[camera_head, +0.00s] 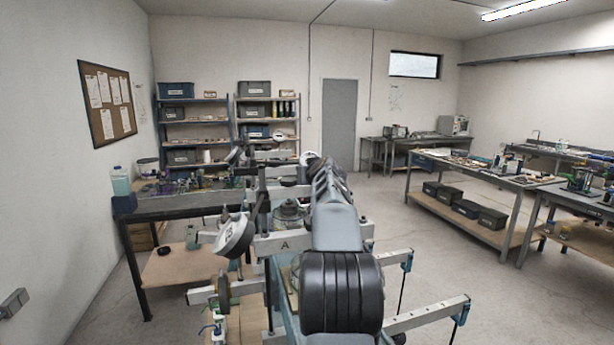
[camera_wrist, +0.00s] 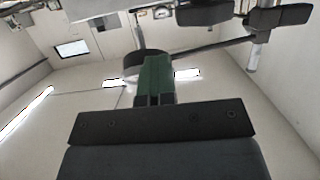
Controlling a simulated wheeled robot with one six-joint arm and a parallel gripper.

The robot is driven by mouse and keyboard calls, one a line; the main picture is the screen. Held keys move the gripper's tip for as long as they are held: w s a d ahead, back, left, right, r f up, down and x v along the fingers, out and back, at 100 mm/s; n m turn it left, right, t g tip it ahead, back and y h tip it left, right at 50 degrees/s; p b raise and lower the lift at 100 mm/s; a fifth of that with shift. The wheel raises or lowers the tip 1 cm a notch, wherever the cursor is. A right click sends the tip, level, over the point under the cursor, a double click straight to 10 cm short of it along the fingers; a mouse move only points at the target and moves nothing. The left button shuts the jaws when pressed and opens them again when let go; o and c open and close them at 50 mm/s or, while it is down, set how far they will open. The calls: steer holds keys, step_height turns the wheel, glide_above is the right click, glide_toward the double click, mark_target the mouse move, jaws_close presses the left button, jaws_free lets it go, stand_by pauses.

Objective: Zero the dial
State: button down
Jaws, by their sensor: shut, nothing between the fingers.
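A round dial (camera_head: 236,236) with a pale face and dark rim hangs at the left end of a lever frame (camera_head: 285,245) marked A, left of my arm. Its pointer and markings are too small to read. In the wrist view my gripper (camera_wrist: 156,62) points upward in the picture, its green fingers together and empty. A dark rounded thing (camera_wrist: 143,55) shows behind the fingertips; I cannot tell whether it is a dial or whether they touch. In the head view my arm hides the gripper.
More pale beams (camera_head: 430,314) with dark end fittings stand low at the right of my arm. A cluttered bench (camera_head: 180,205) is at the left, with a bottle (camera_head: 121,181) on its corner. Another workbench (camera_head: 480,172) stands at the right. Open floor lies between.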

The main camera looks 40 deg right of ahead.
steer(key=shift+s+d+b, duration=0.25)
steer(key=shift+d+b, duration=0.15)
steer(key=shift+b, duration=0.1)
steer(key=shift+s+d+f+b, duration=0.25)
steer(key=shift+s+d+b, duration=0.1)
steer(key=shift+d+b, duration=0.25)
steer(key=shift+s+d, duration=0.1)
steer(key=shift+d, duration=0.1)
steer(key=shift+s+d, duration=0.15)
steer(key=shift+d, duration=0.1)
steer(key=shift+s+d+r, duration=0.2)
steer(key=shift+d, duration=0.25)
steer(key=shift+d+f+b, duration=0.1)
steer(key=shift+f+b, duration=0.05)
steer(key=shift+b, duration=0.3)
steer(key=s+a+r, duration=0.2)
steer(key=s+r, duration=0.2)
steer(key=shift+b, duration=0.4)
